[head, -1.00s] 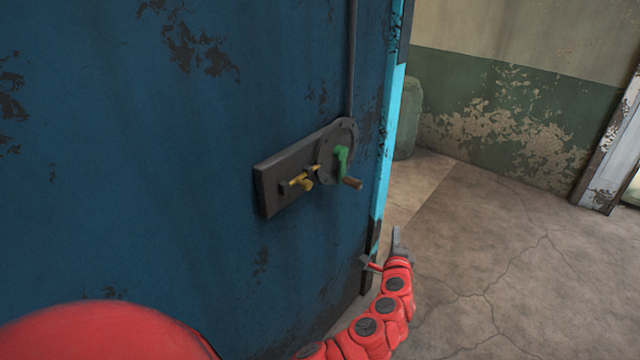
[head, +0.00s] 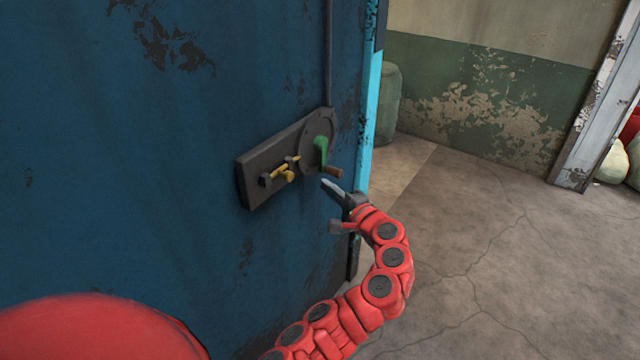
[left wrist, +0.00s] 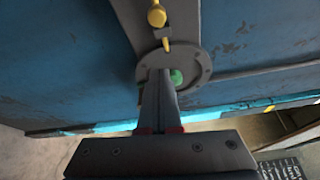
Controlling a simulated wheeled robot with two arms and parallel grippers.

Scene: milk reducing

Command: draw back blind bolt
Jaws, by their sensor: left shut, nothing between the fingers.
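A yellow bolt (head: 285,171) sits on a dark grey lock plate (head: 258,160) on a blue metal door (head: 120,130). It also shows at the top of the left wrist view (left wrist: 157,17). A green crank (head: 320,150) with a brown handle (head: 333,171) is on the round end of the plate, and part of its green shows behind my fingers in the left wrist view (left wrist: 176,76). My left gripper (head: 327,184) is shut and empty, its tip just below the brown handle, right of the bolt. My right gripper is not in view.
A thin rod (head: 328,60) runs up the door from the round plate. The door's bright cyan edge (head: 368,120) stands close to my left wrist. Open concrete floor (head: 480,230) lies to the right, with pale sacks (head: 613,162) beyond a door post.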

